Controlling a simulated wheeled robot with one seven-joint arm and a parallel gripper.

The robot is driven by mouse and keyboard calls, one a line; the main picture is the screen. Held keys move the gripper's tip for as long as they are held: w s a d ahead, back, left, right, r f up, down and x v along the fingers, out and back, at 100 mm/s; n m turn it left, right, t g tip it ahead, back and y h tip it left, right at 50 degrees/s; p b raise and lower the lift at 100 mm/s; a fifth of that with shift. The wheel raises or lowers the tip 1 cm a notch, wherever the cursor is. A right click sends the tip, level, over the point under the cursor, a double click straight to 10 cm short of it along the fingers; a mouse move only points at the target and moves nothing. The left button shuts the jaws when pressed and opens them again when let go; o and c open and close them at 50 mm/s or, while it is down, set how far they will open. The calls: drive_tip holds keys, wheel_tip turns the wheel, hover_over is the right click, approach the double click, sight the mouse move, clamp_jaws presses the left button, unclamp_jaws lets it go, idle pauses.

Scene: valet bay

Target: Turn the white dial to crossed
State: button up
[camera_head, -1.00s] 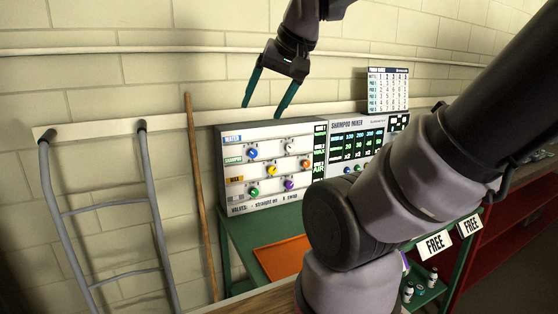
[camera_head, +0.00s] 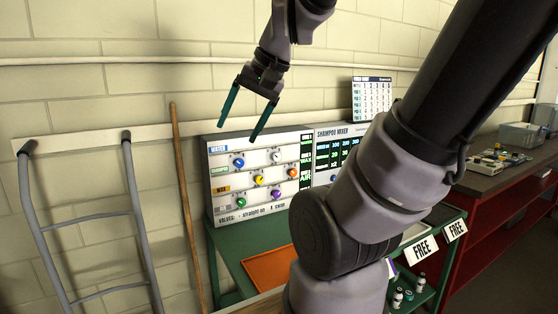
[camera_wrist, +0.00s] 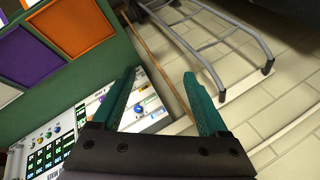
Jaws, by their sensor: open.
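The white dial (camera_head: 277,156) is in the top row of the grey valve panel (camera_head: 228,210), right of a blue dial (camera_head: 239,162). It is small, and I cannot read its exact pointing. My gripper (camera_head: 238,133) is open and empty, with two teal fingers pointing down across the panel's top edge in the head view, up and left of the white dial. It appears apart from the panel. In the wrist view, the open fingers of my gripper (camera_wrist: 160,73) show with part of the panel (camera_wrist: 152,78) behind the left finger; I cannot pick out the white dial there.
Yellow, orange, green and purple dials sit close around on the panel. The shampoo mixer display (camera_head: 340,133) adjoins it at right. A green bench with an orange tray (camera_head: 270,268) is below. A wooden pole (camera_head: 185,205) and grey ladder (camera_head: 137,210) stand left.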

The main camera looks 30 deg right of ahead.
drive_tip(key=w+a+f+m+y, duration=0.1)
drive_tip(key=w+f+m+y, duration=0.3)
drive_tip(key=w, duration=0.4)
drive_tip(key=w+f+m+y, duration=0.1)
drive_tip(key=w+m+y, duration=0.4)
drive_tip(key=w+m, duration=0.2)
drive_tip(key=m+t+h, duration=1.2)
drive_tip(key=m+t, duration=0.1)
drive_tip(key=m, duration=0.6)
approach(278, 158)
drive_tip(key=w, duration=0.8)
drive_tip(key=shift+w+a+r, duration=0.15)
drive_tip(key=shift+a+r, duration=0.05)
drive_tip(key=shift+r, duration=0.1)
clamp_jaws()
